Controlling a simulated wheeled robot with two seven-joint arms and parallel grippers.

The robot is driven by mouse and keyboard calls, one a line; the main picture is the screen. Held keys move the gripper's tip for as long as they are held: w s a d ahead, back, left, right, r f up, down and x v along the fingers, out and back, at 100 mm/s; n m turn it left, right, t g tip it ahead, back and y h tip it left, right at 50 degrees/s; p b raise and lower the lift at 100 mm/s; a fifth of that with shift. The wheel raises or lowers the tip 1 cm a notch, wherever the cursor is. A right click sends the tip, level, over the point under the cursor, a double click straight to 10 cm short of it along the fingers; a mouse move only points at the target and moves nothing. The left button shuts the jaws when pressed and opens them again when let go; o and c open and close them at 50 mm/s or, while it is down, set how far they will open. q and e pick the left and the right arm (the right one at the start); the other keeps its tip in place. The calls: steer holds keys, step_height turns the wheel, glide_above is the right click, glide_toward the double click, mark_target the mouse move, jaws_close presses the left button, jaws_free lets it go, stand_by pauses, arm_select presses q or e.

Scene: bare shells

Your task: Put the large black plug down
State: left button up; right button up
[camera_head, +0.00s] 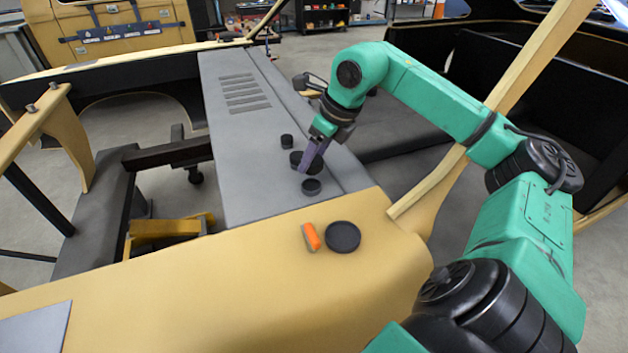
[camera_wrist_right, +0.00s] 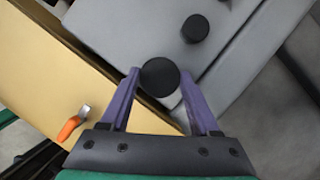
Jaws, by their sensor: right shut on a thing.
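My right gripper (camera_head: 305,168), with purple fingers, is over the grey panel and points down. It is shut on the large black plug (camera_head: 296,157), a dark round disc wider than the plugs beside it. In the wrist view the plug (camera_wrist_right: 160,77) sits between the two fingertips (camera_wrist_right: 160,80). A finger covers part of it in the head view. I cannot tell whether its underside touches the panel. My left gripper is not in view.
The grey panel (camera_head: 245,185) has free room left of the plugs and slots farther back. On the tan surface (camera_head: 230,290) in front lie an orange-handled tool (camera_head: 311,237) and a wide black disc (camera_head: 343,237). A tan post (camera_head: 440,185) rises right of the panel.

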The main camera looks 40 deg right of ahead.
mark_target(315, 174)
step_height(315, 174, down, 5)
steer(key=b, duration=0.3)
steer(key=shift+s, duration=0.15)
steer(key=shift+f+b, duration=0.15)
steer(key=shift+b, duration=0.15)
jaws_close()
steer(key=shift+a, duration=0.1)
steer(key=o, duration=1.4)
jaws_free()
steer(key=shift+c, duration=0.2)
steer(key=b+v, duration=0.1)
steer(key=v, duration=1.1)
